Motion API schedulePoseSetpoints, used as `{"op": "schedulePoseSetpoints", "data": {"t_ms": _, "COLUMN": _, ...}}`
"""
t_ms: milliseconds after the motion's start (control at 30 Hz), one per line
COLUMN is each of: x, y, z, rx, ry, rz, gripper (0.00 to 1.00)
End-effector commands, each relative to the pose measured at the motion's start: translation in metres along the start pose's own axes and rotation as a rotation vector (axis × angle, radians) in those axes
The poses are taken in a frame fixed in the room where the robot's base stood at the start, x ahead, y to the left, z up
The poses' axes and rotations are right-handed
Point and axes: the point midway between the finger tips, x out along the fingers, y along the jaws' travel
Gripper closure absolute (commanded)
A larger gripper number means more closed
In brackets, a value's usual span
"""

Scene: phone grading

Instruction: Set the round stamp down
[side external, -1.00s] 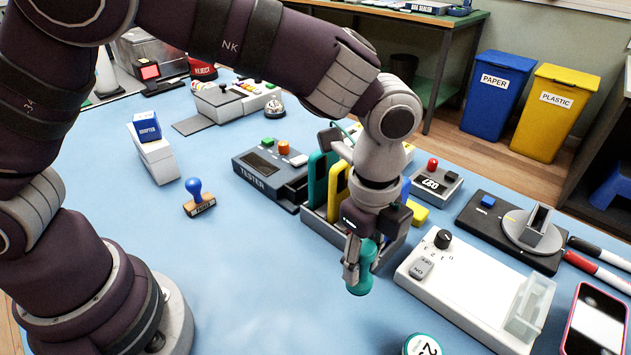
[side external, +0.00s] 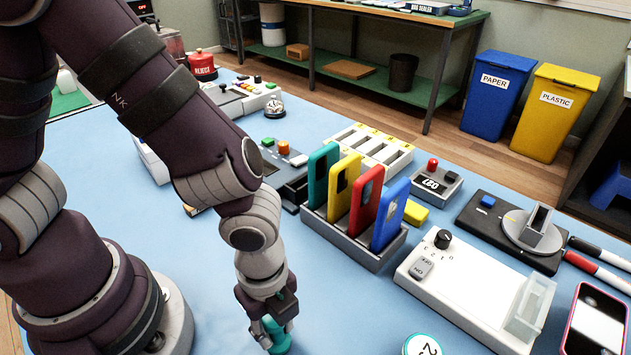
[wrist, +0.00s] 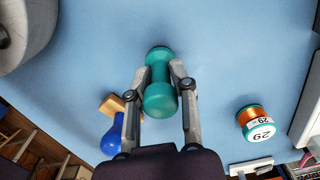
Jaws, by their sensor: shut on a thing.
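The round stamp is a teal, waisted cylinder (side external: 276,340); it also shows in the wrist view (wrist: 160,98). My gripper (side external: 268,330) is shut on it, with one finger on each side of its narrow middle in the wrist view (wrist: 160,75). The stamp is low over the blue mat (side external: 345,310), in front of my arm's base side. I cannot tell whether its lower end touches the mat.
A phone rack (side external: 350,245) with several coloured phones stands to the right. A blue-handled stamp (wrist: 112,135) is left of my gripper in the wrist view. A round container (side external: 424,345) marked with a number sits front right.

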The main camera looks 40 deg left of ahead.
Motion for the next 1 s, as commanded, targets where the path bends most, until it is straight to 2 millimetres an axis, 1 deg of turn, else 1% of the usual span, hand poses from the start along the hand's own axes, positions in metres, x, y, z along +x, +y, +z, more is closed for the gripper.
{"op": "schedulePoseSetpoints", "data": {"t_ms": 67, "x": 0.0068, "y": 0.0005, "z": 0.0005, "rx": 0.000, "ry": -0.002, "rz": 0.002, "gripper": 1.00}}
{"op": "schedulePoseSetpoints", "data": {"t_ms": 400, "x": 0.0101, "y": -0.0002, "z": 0.0002, "rx": 0.000, "ry": 0.000, "rz": 0.000, "gripper": 1.00}}
{"op": "schedulePoseSetpoints", "data": {"t_ms": 433, "x": 0.0101, "y": -0.0002, "z": 0.0001, "rx": 0.000, "ry": 0.000, "rz": -0.001, "gripper": 0.74}}
{"op": "schedulePoseSetpoints", "data": {"t_ms": 633, "x": 0.0098, "y": -0.0003, "z": 0.0000, "rx": 0.000, "ry": 0.000, "rz": -0.001, "gripper": 0.49}}
{"op": "schedulePoseSetpoints", "data": {"t_ms": 900, "x": 0.0093, "y": -0.0004, "z": 0.0000, "rx": 0.000, "ry": 0.001, "rz": -0.001, "gripper": 0.49}}
{"op": "schedulePoseSetpoints", "data": {"t_ms": 1000, "x": 0.0035, "y": -0.0008, "z": -0.0003, "rx": -0.001, "ry": 0.002, "rz": -0.003, "gripper": 0.49}}
